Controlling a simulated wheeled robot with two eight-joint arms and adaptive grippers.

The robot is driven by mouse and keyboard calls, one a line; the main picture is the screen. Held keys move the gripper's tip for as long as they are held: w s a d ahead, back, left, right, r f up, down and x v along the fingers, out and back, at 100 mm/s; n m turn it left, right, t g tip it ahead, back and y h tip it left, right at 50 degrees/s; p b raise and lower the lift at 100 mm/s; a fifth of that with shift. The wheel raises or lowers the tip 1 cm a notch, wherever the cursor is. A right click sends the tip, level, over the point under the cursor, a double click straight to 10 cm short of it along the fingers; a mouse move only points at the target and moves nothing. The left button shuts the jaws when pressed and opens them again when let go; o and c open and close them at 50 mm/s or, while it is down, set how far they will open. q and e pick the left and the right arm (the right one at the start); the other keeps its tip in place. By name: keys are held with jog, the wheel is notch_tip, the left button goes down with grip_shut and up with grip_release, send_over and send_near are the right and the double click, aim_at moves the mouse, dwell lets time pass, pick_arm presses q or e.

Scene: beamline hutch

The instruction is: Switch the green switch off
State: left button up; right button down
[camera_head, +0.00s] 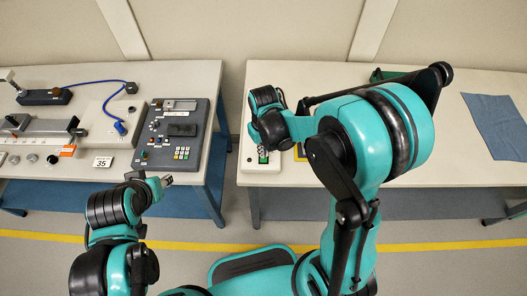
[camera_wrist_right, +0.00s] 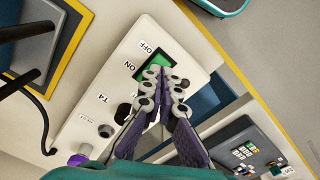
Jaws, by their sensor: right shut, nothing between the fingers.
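The green switch (camera_wrist_right: 157,61) sits on a white panel box (camera_wrist_right: 88,115) between the printed words OFF and ON. My right gripper (camera_wrist_right: 168,80) is shut and empty. Its fingertips overlap the ON-side edge of the switch; I cannot tell whether they touch it. My left gripper (camera_head: 165,181) is in front of the left table, away from the switch; its finger state is unclear.
A grey control unit with keypad (camera_head: 172,135) stands on the left table (camera_head: 105,75), across a gap from the right table (camera_head: 290,75). The box also carries a black knob (camera_wrist_right: 123,114) and a purple knob (camera_wrist_right: 78,160). A blue cloth (camera_head: 497,120) lies far right.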

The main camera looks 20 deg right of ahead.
jog(key=shift+r+p, duration=1.5)
jog(key=shift+r, duration=0.8)
